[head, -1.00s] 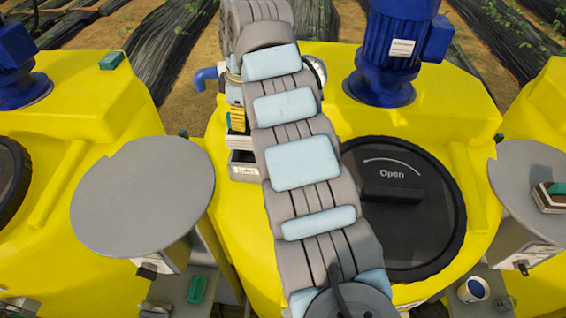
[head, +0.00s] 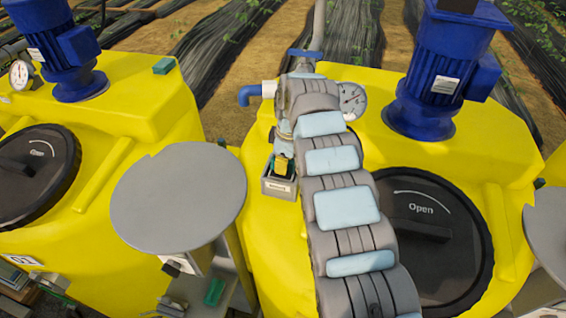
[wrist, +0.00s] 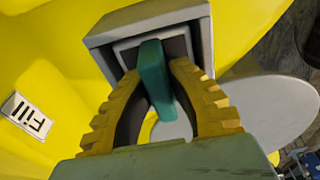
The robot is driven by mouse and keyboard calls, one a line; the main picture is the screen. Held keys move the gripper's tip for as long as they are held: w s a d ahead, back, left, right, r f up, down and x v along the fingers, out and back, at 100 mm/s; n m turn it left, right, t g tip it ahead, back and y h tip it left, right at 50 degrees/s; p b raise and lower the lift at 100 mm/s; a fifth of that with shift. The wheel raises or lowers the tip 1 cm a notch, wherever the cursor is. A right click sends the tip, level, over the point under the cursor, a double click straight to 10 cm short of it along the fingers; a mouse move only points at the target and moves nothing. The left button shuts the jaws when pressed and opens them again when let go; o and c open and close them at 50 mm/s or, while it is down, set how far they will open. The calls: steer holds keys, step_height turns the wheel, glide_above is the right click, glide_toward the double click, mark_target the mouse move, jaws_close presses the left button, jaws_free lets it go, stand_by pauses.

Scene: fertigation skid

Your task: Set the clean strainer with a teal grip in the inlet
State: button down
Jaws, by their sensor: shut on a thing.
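The inlet is a grey open-topped box (head: 279,187) with a white label on the front of the middle yellow tank. In the wrist view the inlet (wrist: 105,38) has a pale square frame inside its rim. My gripper (head: 283,165) is at the box's mouth, pointing down. In the wrist view my gripper's yellow fingers (wrist: 158,82) are shut on the teal grip (wrist: 155,75) of the strainer. The grip's far end meets the pale frame in the mouth. The strainer's body is mostly hidden, so its depth and seating cannot be told.
A round grey table (head: 178,195) stands left of the inlet. A teal piece (head: 214,292) lies on a lower shelf, and a teal block (head: 163,66) sits on the left tank. A black lid (head: 430,235) and a pressure gauge (head: 352,100) are close to my arm.

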steer(key=shift+f, duration=0.25)
steer(key=c, duration=1.2)
jaws_free()
steer(key=shift+r, duration=0.1)
steer(key=r+b, duration=0.1)
steer(key=r, duration=0.3)
steer(key=d+r+b, duration=0.1)
steer(key=r, duration=0.3)
steer(key=r+b, duration=0.1)
steer(key=r, duration=0.3)
steer(key=shift+s+d, duration=0.2)
